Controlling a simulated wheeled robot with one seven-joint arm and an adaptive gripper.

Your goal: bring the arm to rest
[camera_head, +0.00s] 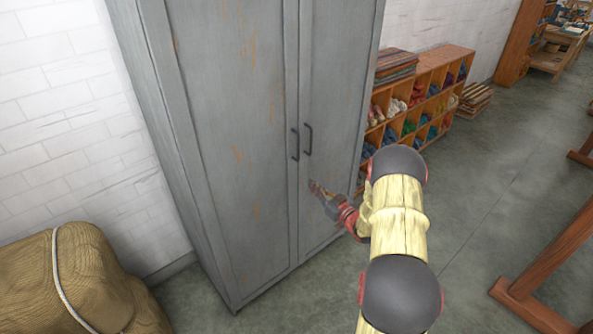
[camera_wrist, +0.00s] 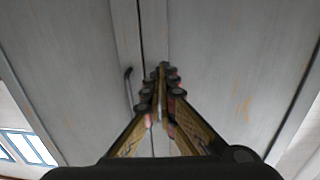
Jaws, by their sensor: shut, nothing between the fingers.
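My gripper (camera_head: 315,187) is at the end of my yellowish arm, in front of the grey cabinet's right door in the head view. In the wrist view my gripper (camera_wrist: 162,72) has its fingers together, with nothing between them. The grey cabinet (camera_head: 235,110) stands against the wall with both doors closed. Two dark handles (camera_head: 308,140) sit side by side at the door seam, above and left of my gripper in the head view. One handle shows left of the fingers in the wrist view (camera_wrist: 128,85). I cannot tell whether my fingertips touch the door.
An orange wooden shelf (camera_head: 428,72) with colourful wool skeins stands right of the cabinet. A roped tan bale (camera_head: 85,275) is at the lower left. A reddish wooden frame (camera_head: 548,262) stands at the right. The grey floor (camera_head: 490,170) between is clear.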

